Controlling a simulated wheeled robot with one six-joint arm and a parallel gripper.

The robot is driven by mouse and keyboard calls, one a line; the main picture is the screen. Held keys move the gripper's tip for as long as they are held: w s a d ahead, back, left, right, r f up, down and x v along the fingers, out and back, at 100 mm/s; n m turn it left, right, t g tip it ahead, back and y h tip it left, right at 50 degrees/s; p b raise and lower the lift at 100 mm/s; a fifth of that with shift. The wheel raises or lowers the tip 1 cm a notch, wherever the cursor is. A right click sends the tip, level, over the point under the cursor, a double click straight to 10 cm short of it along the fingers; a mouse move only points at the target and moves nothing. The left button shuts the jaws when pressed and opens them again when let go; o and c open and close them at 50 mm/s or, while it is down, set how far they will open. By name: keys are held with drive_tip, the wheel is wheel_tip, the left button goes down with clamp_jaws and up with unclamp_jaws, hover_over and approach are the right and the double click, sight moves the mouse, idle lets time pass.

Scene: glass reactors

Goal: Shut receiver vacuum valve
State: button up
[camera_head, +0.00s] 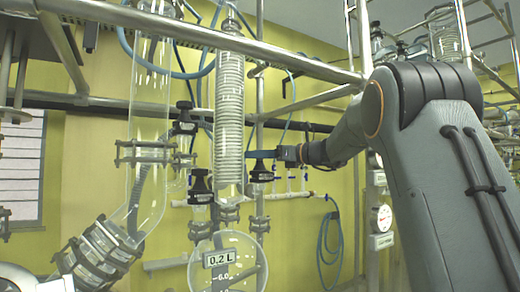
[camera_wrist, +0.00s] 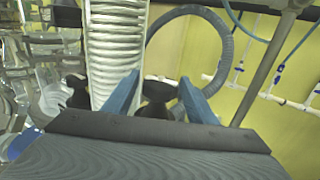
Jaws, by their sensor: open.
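My gripper (camera_head: 256,154) reaches in from the right, beside the glass coil condenser (camera_head: 229,110). In the wrist view my gripper (camera_wrist: 160,79) has its two blue fingers apart. A black valve knob (camera_wrist: 157,92) shows between them, with a visible gap to each finger. In the head view a black knob (camera_head: 262,172) sits just below my fingers. A second black knob (camera_head: 200,186) is left of the condenser and also shows in the wrist view (camera_wrist: 76,91). No label tells which knob is the receiver vacuum valve. The knobs' open or shut positions cannot be read.
A metal rail (camera_head: 225,42) crosses above, and a wide glass pipe (camera_head: 150,130) stands left. Thin pipes with blue taps (camera_head: 290,184) and a coiled blue hose (camera_head: 330,245) are on the yellow wall behind.

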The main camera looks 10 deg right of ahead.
drive_tip(key=shift+n+g+y+p, duration=1.55)
drive_tip(key=shift+g+p, duration=0.45)
drive_tip(key=shift+p, duration=0.6)
drive_tip(key=n+g, duration=0.1)
drive_tip(key=n+g+y, duration=0.1)
drive_tip(key=shift+w+f+g, duration=0.15)
drive_tip(key=shift+g, duration=0.15)
drive_tip(key=shift+n+g, duration=0.25)
drive_tip(key=shift+g, duration=0.25)
drive_tip(key=shift+c, duration=0.3)
drive_tip(key=c, duration=0.8)
drive_tip(key=shift+t+b, duration=0.3)
drive_tip(key=shift+b, duration=0.25)
drive_tip(key=m+t+h+b, duration=0.1)
drive_tip(key=t, duration=0.1)
drive_tip(key=m+t+h+b, duration=0.1)
drive_tip(key=m+t+b, duration=0.1)
drive_tip(key=m+t+h+b, duration=0.1)
drive_tip(key=t, duration=0.1)
drive_tip(key=shift+s+a+m+b, duration=0.1)
drive_tip(key=shift+s+m+b, duration=0.15)
drive_tip(key=shift+m+b, duration=0.15)
drive_tip(key=m+t+h+b, duration=0.3)
drive_tip(key=h, duration=0.1)
drive_tip(key=shift+m+t+h+b, duration=0.3)
drive_tip(key=shift+h, duration=0.05)
